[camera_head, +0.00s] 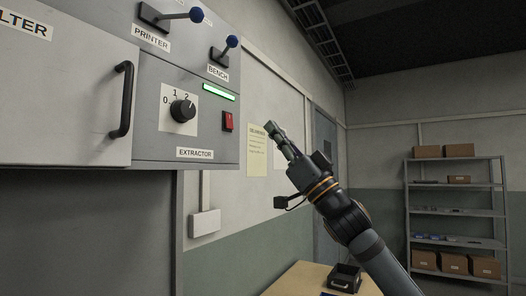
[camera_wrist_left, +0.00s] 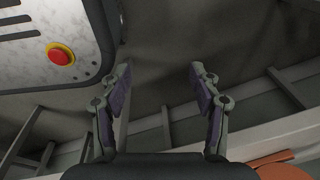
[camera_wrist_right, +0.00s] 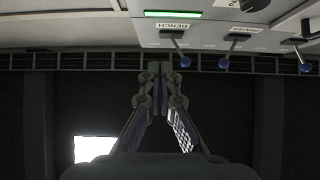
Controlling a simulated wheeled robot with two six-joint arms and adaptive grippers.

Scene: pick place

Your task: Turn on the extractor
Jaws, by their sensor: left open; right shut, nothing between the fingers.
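The extractor panel (camera_head: 215,148) is at the left in the head view, with its label below the controls. It carries a black rotary knob (camera_head: 183,110) on a 0-1-2 plate; its mark seems to point up and right, near 2. A red rocker switch (camera_head: 228,121) sits right of the knob; which side is pressed is too small to tell. A green lamp (camera_head: 219,91) above is lit and shows in the right wrist view (camera_wrist_right: 172,13). My right gripper (camera_head: 268,128) is shut and empty, right of the switch and apart from it. My left gripper (camera_wrist_left: 158,72) is open and empty, outside the head view.
The printer lever (camera_head: 196,15) and bench lever (camera_head: 231,42), with blue balls, stick out above the extractor panel. A black door handle (camera_head: 122,99) is to the left. A red button (camera_wrist_left: 60,54) shows near my left gripper. Shelving (camera_head: 455,212) stands far right.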

